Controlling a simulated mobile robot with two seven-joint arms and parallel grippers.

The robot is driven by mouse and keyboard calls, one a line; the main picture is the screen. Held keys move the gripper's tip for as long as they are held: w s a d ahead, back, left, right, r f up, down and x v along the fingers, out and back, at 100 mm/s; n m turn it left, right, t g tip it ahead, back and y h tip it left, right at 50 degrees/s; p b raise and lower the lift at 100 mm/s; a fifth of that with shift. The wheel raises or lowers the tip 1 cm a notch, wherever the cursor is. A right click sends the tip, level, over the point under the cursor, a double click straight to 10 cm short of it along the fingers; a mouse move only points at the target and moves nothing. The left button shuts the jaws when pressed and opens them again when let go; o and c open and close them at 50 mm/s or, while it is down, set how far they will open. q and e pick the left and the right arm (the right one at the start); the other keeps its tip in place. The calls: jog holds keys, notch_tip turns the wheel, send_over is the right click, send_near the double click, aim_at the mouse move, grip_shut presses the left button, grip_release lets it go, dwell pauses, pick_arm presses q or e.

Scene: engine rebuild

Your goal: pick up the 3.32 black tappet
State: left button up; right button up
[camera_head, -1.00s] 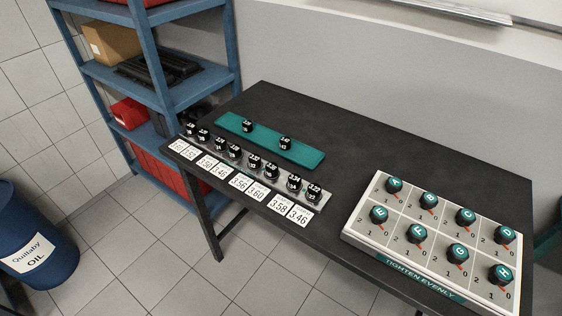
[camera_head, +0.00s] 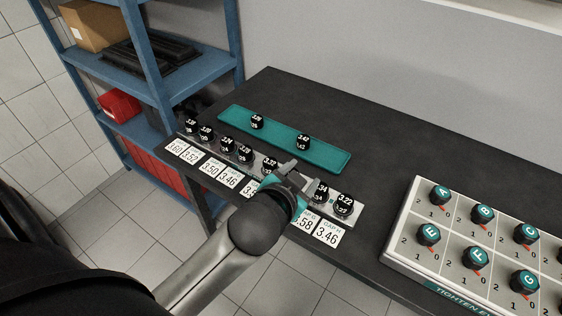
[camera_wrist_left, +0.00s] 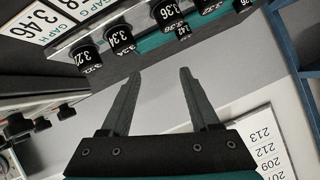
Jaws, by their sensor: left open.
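Black tappets with white numbers stand in a row on a grey strip (camera_head: 356,214) near the table's front edge. The one that appears to read 3.32 (camera_head: 270,164) stands in that row, just left of my left gripper (camera_head: 291,174) in the head view. My left gripper is open and empty, above the row; it hides part of the strip and a tappet there. In the left wrist view its spread fingers (camera_wrist_left: 160,75) have nothing between them. Tappets 3.34 (camera_wrist_left: 118,37), 3.22 (camera_wrist_left: 86,56) and 3.36 (camera_wrist_left: 167,13) show beyond the fingertips.
A teal tray (camera_head: 280,135) behind the row holds two more black tappets. White number cards (camera_head: 327,232) lie before the row. A board with lettered knobs (camera_head: 404,230) stands to the right. A blue shelf (camera_head: 180,62) stands at the left. The table's back is clear.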

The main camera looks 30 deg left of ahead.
pick_arm(q)
jog(key=w+d+r+m+t+h, duration=0.3)
jog(key=w+d+r+m+t, duration=0.1)
jog(key=r, duration=0.4)
jog(key=w+d+r+m+t+h, duration=0.3)
jog(key=w+r, duration=0.1)
jog(key=r, duration=0.4)
jog(key=s+d+r+m+g+h, duration=0.2)
jog(key=d+m+g+h, duration=0.4)
jog(key=m, duration=0.4)
jog(key=s+d+r+m+g+h, duration=0.1)
jog(key=d+r+m+g+h, duration=0.1)
jog(key=d+m+g+h, duration=0.5)
jog(key=m+g+y, duration=0.6)
jog(key=m+y, duration=0.1)
jog(key=y, duration=1.1)
send_over(270, 162)
notch_tip(270, 162, down, 11)
jog(key=f+b, duration=0.1)
jog(key=f, duration=0.8)
jog(key=shift+d+f, duration=0.15)
jog(key=shift+d, duration=0.05)
jog(key=shift+a+f, duration=0.15)
jog(key=shift+f, duration=2.85)
pick_arm(e)
jog(key=shift+d+f, duration=0.3)
jog(key=shift+f, duration=0.45)
